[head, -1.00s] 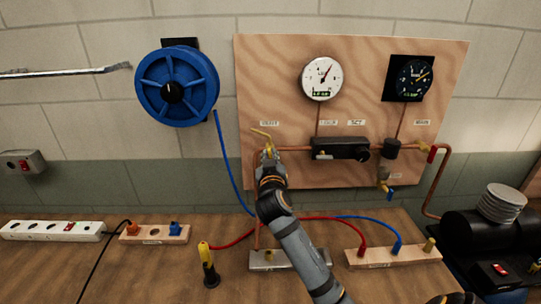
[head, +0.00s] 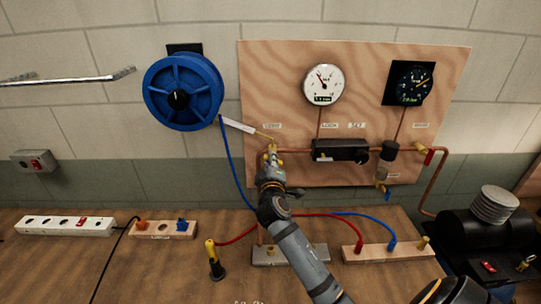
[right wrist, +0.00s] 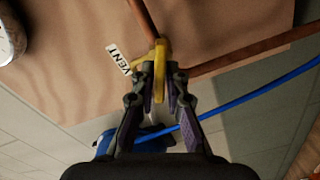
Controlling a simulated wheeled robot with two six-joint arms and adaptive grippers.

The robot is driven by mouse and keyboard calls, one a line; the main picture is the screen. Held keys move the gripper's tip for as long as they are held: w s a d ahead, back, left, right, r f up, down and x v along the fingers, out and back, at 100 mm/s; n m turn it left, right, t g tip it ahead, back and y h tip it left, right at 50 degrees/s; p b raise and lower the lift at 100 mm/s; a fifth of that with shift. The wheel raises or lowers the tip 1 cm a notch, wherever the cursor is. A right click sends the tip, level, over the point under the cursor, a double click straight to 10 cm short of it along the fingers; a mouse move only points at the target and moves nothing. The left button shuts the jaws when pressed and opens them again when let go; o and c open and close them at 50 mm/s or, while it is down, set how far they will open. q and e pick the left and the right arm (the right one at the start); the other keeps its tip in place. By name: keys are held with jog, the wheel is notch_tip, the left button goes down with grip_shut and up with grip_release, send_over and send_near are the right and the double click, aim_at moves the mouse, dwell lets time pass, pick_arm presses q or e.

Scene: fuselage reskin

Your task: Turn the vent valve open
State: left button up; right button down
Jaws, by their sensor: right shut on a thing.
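The vent valve's yellow lever (head: 265,136) is on the copper pipe at the left of the wooden panel, below a small label. My right gripper (head: 271,153) reaches up to it from below. In the right wrist view the fingers (right wrist: 160,75) are shut on the yellow lever (right wrist: 160,88), beside the label reading VENT (right wrist: 118,60). In the head view the lever slants up and left, and a pale bar (head: 238,125) lies in line with its end. I cannot tell what this bar is. My left gripper is not in view.
The panel (head: 265,80) carries a white gauge (head: 323,85), a dark gauge (head: 412,83) and a black block (head: 340,150). A blue hose reel (head: 183,92) hangs to the left. Red and blue hoses cross the bench (head: 120,270). A black compressor (head: 465,235) stands at right.

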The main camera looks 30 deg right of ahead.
jog(key=n+p, duration=0.2)
jog(key=n, duration=0.3)
jog(key=shift+p, duration=0.4)
jog(key=shift+w+r+n, duration=0.1)
jog(key=shift+n, duration=0.2)
jog(key=c, duration=1.5)
grip_release()
jog(key=shift+d, duration=0.1)
jog(key=shift+o, duration=0.3)
jog(key=shift+w+d+f, duration=0.1)
jog(key=shift+d+f, duration=0.1)
jog(key=shift+f, duration=0.05)
jog(key=shift+a, duration=0.15)
jog(key=v, duration=0.7)
jog(key=shift+s, duration=0.3)
